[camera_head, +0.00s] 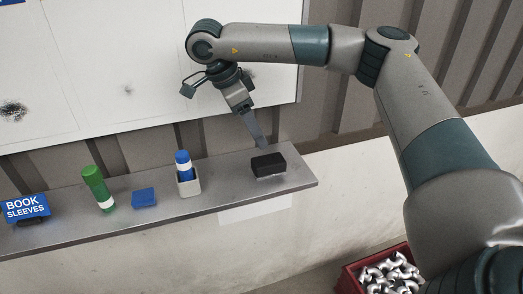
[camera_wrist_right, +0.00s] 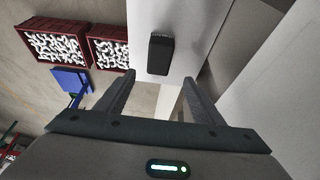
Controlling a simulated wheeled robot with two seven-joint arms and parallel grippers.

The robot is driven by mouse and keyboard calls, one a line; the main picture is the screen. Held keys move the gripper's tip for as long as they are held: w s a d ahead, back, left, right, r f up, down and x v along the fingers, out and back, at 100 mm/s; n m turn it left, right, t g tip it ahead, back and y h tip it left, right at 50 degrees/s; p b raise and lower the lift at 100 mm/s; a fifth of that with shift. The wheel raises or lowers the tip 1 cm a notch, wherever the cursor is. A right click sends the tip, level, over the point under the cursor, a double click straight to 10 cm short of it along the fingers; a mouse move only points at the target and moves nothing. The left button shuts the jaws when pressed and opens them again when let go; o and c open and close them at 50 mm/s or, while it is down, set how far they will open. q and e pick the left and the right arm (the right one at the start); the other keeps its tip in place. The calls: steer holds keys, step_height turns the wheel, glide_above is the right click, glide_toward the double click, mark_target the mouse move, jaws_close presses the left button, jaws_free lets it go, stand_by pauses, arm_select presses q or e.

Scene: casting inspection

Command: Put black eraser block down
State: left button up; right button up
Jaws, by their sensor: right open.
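The black eraser block (camera_head: 268,164) lies on the grey shelf (camera_head: 222,196) near its right end, with a pale underside showing along its lower edge. My right gripper (camera_head: 260,143) is just above and behind the block in the head view. In the right wrist view the block (camera_wrist_right: 160,54) lies beyond the two fingertips, with a gap between it and them. My right gripper (camera_wrist_right: 158,85) is open and empty there, its fingers spread wide. My left gripper is not in view.
A whiteboard (camera_head: 130,70) hangs behind. A red crate (camera_head: 350,279) of metal castings sits below right.

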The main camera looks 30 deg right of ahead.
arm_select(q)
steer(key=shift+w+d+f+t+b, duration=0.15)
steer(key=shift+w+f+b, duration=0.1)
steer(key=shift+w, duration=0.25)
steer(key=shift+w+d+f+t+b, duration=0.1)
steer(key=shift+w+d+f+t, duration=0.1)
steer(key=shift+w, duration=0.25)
arm_select(e)
steer(key=v, duration=0.5)
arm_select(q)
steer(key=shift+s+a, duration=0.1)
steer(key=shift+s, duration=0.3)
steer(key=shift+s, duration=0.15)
arm_select(e)
steer(key=shift+f, duration=0.1)
